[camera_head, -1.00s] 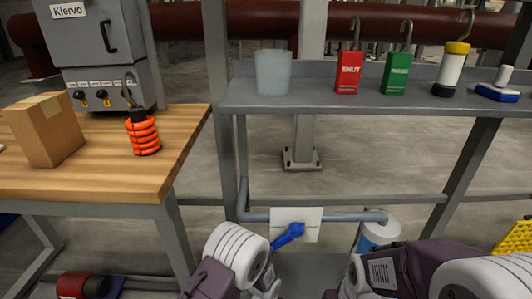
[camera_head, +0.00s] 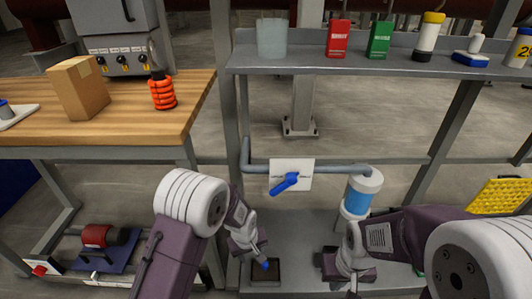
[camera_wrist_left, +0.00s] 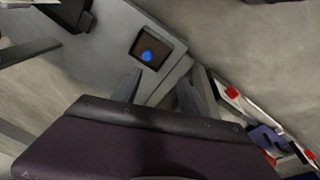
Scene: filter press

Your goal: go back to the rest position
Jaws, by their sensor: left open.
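My left gripper (camera_head: 254,250) is in the lower middle of the head view, pointing down at the lower shelf. In the left wrist view its two fingers (camera_wrist_left: 160,92) are apart with nothing between them. A small dark square tray (camera_head: 265,278) lies below it with a round blue thing at it, which also shows in the left wrist view (camera_wrist_left: 148,55). My right gripper (camera_head: 347,272) hangs low over the same shelf, right of the left one. Its fingers are too unclear to tell whether they are open.
A pipe with a blue-handled valve (camera_head: 284,184) and a blue-and-white filter housing (camera_head: 361,195) stand behind the grippers.

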